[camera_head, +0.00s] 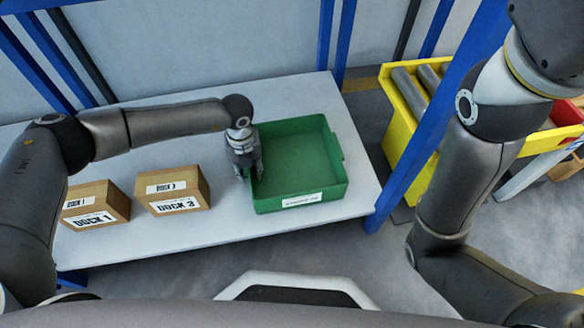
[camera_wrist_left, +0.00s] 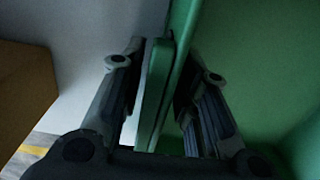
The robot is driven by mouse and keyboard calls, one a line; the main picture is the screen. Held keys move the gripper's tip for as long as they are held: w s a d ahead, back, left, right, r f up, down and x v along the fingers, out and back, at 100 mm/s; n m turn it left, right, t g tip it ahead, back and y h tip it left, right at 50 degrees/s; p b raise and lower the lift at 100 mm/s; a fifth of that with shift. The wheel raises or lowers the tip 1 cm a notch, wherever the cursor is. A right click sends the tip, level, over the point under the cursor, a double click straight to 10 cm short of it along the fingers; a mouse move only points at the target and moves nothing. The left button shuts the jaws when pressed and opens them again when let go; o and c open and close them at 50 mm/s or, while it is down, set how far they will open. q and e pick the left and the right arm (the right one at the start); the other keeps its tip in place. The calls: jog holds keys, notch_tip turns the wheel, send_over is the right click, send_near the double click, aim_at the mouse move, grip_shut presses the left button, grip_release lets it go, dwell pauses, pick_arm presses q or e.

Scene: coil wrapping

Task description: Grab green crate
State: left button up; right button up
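The green crate (camera_head: 325,160) stands empty on the white table, with a white label on its front wall. My left gripper (camera_head: 250,174) points down at the crate's left wall. In the left wrist view the fingers of my left gripper (camera_wrist_left: 160,60) are apart, one outside and one inside the green crate's wall (camera_wrist_left: 158,90). A gap shows between the outer finger and the wall; whether the inner finger touches the wall I cannot tell. My right arm is at the right of the head view, and its gripper is out of frame.
Two cardboard boxes, DOCK 1 (camera_head: 95,205) and DOCK 2 (camera_head: 172,190), stand on the white table (camera_head: 270,228) left of the crate. A blue post (camera_head: 425,130) rises at the table's right.

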pick_arm(q)
jog(key=shift+f, duration=0.25)
grip_shut()
jog(key=shift+r, duration=0.1)
dwell(0.4)
